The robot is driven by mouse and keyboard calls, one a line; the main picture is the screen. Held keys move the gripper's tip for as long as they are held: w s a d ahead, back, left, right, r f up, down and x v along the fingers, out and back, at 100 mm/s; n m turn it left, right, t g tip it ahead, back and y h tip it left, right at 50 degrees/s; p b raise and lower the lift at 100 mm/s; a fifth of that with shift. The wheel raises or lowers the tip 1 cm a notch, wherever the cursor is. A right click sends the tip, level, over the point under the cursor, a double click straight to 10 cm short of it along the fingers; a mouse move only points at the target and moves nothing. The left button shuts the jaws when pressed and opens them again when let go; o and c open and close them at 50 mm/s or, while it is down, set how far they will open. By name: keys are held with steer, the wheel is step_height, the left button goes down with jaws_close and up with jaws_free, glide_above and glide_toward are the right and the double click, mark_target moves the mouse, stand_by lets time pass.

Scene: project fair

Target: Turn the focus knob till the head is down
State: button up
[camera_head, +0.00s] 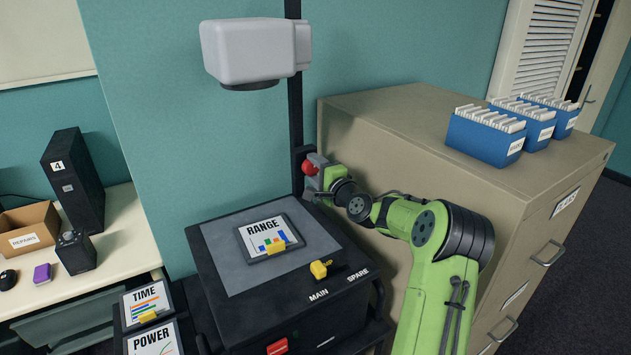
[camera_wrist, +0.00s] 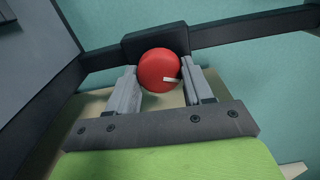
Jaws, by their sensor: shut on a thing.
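The focus knob (camera_wrist: 155,68) is red and round, with a white mark that points to the right in the wrist view. It sits on a black block on the projector's post, and it also shows in the head view (camera_head: 309,168). My gripper (camera_wrist: 160,80) is shut on the knob, one finger on each side. The projector head (camera_head: 250,50) is a light grey box high on the black post (camera_head: 296,110), well above the projector's stage (camera_head: 222,262). A framed RANGE slide (camera_head: 262,252) lies on the stage.
A beige filing cabinet (camera_head: 400,120) with blue file boxes (camera_head: 483,138) stands right of my arm. A yellow lamp switch (camera_head: 318,269) is on the projector's top. TIME (camera_head: 146,303) and POWER (camera_head: 152,340) slides lie at lower left.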

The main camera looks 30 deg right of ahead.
steer(key=shift+f+n+b, duration=0.1)
steer(key=shift+n+b, duration=2)
steer(key=shift+n, duration=0.1)
steer(key=o, duration=1)
steer(key=shift+o, duration=0.2)
steer(key=shift+s, duration=0.15)
steer(key=s+a+b, duration=0.1)
steer(key=s+b, duration=0.1)
steer(key=s, duration=1.3)
steer(key=shift+s, duration=0.25)
